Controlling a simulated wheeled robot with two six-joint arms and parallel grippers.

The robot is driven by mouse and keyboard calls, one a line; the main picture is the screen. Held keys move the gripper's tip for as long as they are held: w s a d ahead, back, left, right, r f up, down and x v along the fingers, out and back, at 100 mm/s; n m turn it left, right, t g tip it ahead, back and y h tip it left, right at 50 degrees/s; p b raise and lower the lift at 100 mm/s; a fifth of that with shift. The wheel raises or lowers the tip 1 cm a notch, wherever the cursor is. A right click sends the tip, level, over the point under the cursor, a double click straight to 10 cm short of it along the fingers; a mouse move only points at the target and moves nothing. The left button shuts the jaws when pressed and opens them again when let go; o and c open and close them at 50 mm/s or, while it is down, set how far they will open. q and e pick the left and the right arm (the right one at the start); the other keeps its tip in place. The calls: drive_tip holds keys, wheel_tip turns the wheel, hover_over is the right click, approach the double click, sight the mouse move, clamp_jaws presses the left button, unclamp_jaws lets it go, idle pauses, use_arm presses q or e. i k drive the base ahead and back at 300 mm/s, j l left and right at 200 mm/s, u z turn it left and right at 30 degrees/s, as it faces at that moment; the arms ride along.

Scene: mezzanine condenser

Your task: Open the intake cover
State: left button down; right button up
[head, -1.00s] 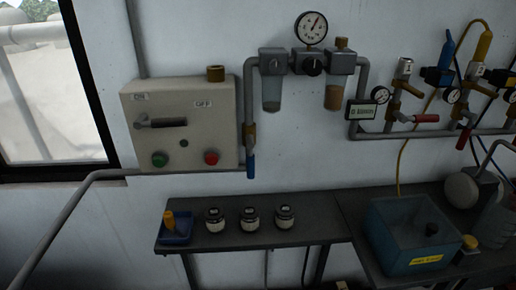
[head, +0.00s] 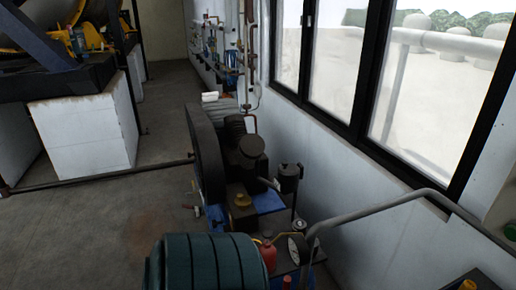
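No part is clearly marked as the intake cover, and I cannot tell which piece it is. A compressor-like machine stands by the wall under the windows, with a large dark wheel or guard (head: 207,150) on its left side. A dark round-topped part (head: 247,150) stands on the machine to the right of the wheel. A black canister (head: 289,178) stands to the right of that, near the wall. Neither of my grippers shows in the head view.
A dark green ribbed tank (head: 208,264) fills the bottom centre, with a red bottle (head: 268,256) and a round gauge (head: 298,249) beside it. A grey pipe (head: 395,205) runs at right. A white block (head: 85,133) stands left.

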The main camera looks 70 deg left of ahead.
sight(288, 172)
drive_tip(key=j+u, duration=0.1)
drive_tip(key=u, duration=1.85)
